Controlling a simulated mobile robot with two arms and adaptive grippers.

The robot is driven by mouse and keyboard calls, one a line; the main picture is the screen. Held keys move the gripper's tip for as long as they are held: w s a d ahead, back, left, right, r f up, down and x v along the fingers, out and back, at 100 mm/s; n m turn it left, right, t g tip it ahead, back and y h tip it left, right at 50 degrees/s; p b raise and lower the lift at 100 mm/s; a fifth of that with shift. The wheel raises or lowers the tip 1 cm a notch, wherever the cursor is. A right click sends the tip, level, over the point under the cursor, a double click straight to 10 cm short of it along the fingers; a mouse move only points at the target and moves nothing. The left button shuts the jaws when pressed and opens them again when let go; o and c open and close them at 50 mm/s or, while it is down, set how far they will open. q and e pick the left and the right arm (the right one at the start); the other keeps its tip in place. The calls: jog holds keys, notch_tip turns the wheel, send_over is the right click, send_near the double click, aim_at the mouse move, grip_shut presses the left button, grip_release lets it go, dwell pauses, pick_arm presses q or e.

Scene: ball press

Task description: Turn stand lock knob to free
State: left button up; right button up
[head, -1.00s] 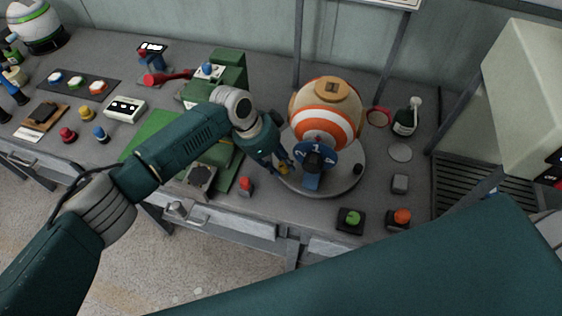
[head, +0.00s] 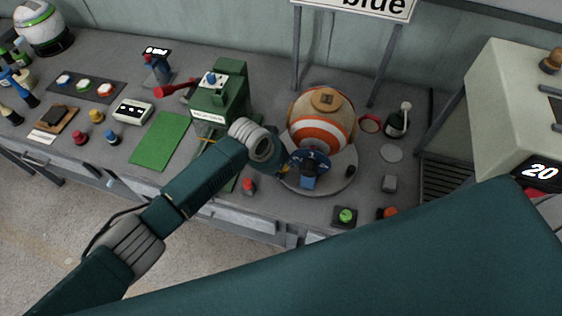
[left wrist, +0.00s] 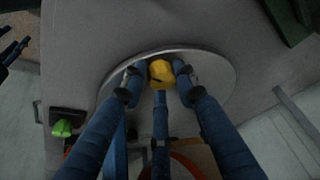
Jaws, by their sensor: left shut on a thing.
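The striped orange and white ball (head: 318,128) sits on the round grey stand (head: 335,185). A blue dial (head: 310,165) with white marks stands at the ball's front. The yellow knob (left wrist: 162,70) is at the stand's edge. My left gripper (left wrist: 157,75) is shut on it, with one blue finger on each side. In the head view my left gripper (head: 283,166) is at the left front of the stand, and my own wrist partly covers the knob. Dark finger-like parts at the left edge of the left wrist view appear to be my right gripper (left wrist: 14,46); its opening is unclear.
A green button (head: 345,216) and an orange button (head: 387,213) are at the front right of the table. A red button (head: 249,186) is left of the stand. A green machine (head: 222,95) stands behind my left arm.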

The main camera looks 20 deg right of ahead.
pick_arm(q)
jog(key=shift+w+d+r+n, duration=0.3)
jog(key=shift+w+r+n, duration=0.1)
jog(key=shift+r, duration=0.1)
jog(key=o, duration=1)
jog(key=shift+o, duration=0.4)
jog(key=shift+s+f, duration=0.15)
jog(key=shift+f, duration=0.05)
jog(key=shift+a+f, duration=0.1)
jog(key=v, duration=1.2)
jog(key=shift+s, duration=0.2)
